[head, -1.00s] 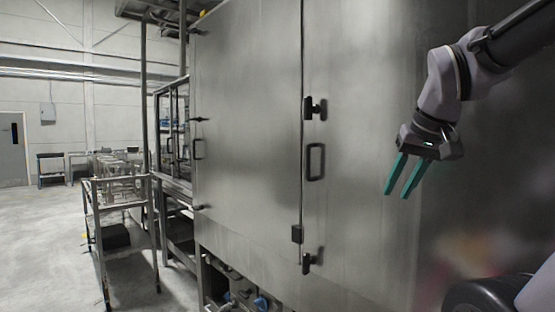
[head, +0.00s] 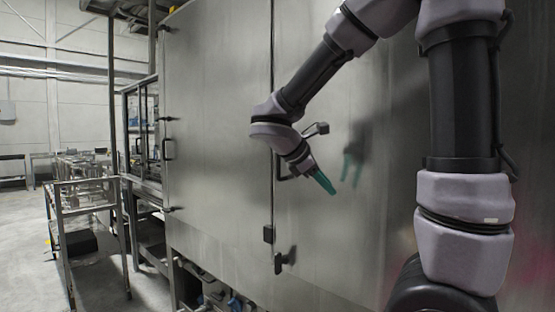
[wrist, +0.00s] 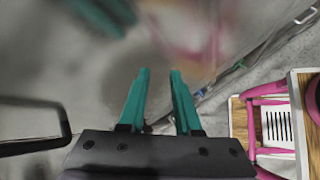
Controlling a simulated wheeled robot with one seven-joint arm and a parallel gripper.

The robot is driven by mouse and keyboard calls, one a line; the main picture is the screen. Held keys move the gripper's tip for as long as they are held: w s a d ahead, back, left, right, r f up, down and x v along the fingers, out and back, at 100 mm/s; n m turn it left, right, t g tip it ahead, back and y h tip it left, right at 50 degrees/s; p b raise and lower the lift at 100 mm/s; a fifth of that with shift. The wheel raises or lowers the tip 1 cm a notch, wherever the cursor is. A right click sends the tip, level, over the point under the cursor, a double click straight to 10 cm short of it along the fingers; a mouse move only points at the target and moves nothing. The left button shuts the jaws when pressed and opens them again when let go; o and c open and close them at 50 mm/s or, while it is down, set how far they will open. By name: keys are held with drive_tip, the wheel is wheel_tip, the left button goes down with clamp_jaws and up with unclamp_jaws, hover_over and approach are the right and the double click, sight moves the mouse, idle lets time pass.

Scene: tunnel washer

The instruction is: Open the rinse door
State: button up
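The steel washer front has a right-hand door panel (head: 345,235) and a left-hand panel (head: 215,130) with a narrow vertical seam between them. No label shows which is the rinse door. The right panel carries a black bar handle (head: 280,172), partly hidden behind my arm, and a lower black latch (head: 284,260). My gripper (head: 328,184) is just right of the handle, in front of the panel. In the wrist view its teal fingers (wrist: 160,95) are apart and empty, with the black handle (wrist: 35,125) to the left.
A metal rack cart (head: 85,205) stands on the open floor at left. Pipes and blue-capped fittings (head: 235,302) sit under the washer. The steel mirrors my fingers (head: 350,165).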

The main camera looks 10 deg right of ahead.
drive_tip(key=w+a+r+n+t+h, duration=0.3)
drive_tip(key=w+a+n+t, duration=0.1)
drive_tip(key=w+a+n, duration=0.25)
drive_tip(key=n+t, duration=0.5)
approach(277, 158)
drive_tip(key=x, duration=1)
drive_tip(key=shift+w+d, duration=0.3)
clamp_jaws()
